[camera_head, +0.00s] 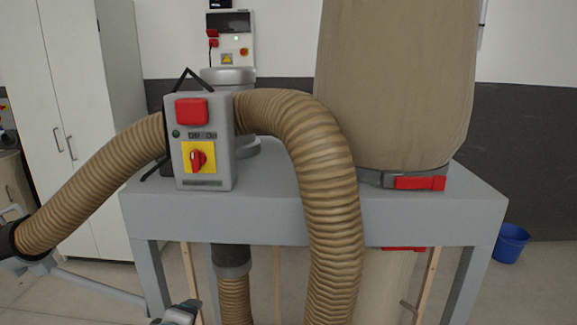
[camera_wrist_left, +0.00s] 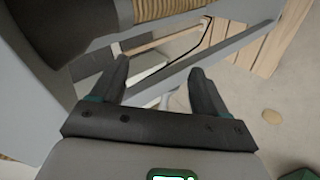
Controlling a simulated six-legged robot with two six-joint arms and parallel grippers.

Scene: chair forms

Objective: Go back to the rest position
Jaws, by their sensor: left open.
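My left gripper (camera_wrist_left: 160,70) is open in the left wrist view, its two dark fingers spread apart with nothing between them. Behind the fingers are grey frame bars and pale floor. In the head view, a small grey and teal part (camera_head: 178,314) at the bottom edge looks like a piece of my arm; its fingers cannot be made out there. My right gripper is not in view. The task names no object.
A grey machine stand (camera_head: 275,212) fills the middle, carrying a control box (camera_head: 207,142) and a large beige bag (camera_head: 395,80). A ribbed hose (camera_head: 335,190) hangs over its front. A white cabinet (camera_head: 75,100) stands left, a blue bucket (camera_head: 510,243) right.

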